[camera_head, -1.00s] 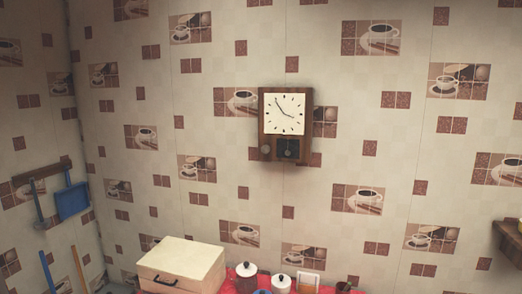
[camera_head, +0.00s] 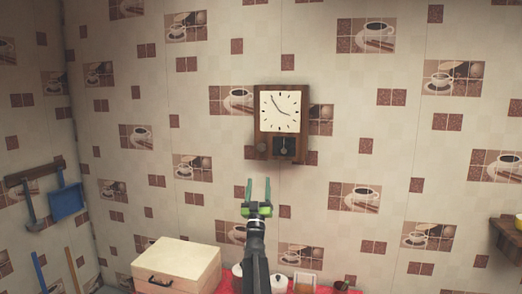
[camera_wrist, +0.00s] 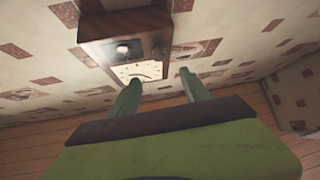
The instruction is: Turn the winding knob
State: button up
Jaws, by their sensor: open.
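A wooden wall clock (camera_head: 281,123) with a white square face and a dark pendulum window hangs on the tiled wall. My gripper (camera_head: 258,182), with green fingers, is open and empty, pointing up. In the head view it shows below the clock, just under the knob. The fingers (camera_wrist: 158,86) are apart from the clock, as far as I can tell.
A pale wooden box (camera_head: 178,265) stands at the lower left on the counter. White-lidded jars (camera_head: 279,283) stand on the red cloth beside it, partly behind my arm. A shelf (camera_head: 508,236) juts out at the right edge. The wall around the clock is clear.

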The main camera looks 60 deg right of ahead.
aim_at(260, 148)
jog(key=p+x, duration=1.2)
jog(key=x, duration=0.5)
jog(key=shift+d+r, duration=0.1)
jog(key=shift+r, duration=0.15)
jog(key=shift+c, duration=0.4)
grip_shut()
jog(key=shift+w+d, duration=0.1)
jog(key=shift+w, duration=0.05)
jog(key=shift+f+m+g+h, duration=0.1)
jog(key=shift+m+g+h, duration=0.2)
jog(key=shift+m+g, duration=0.1)
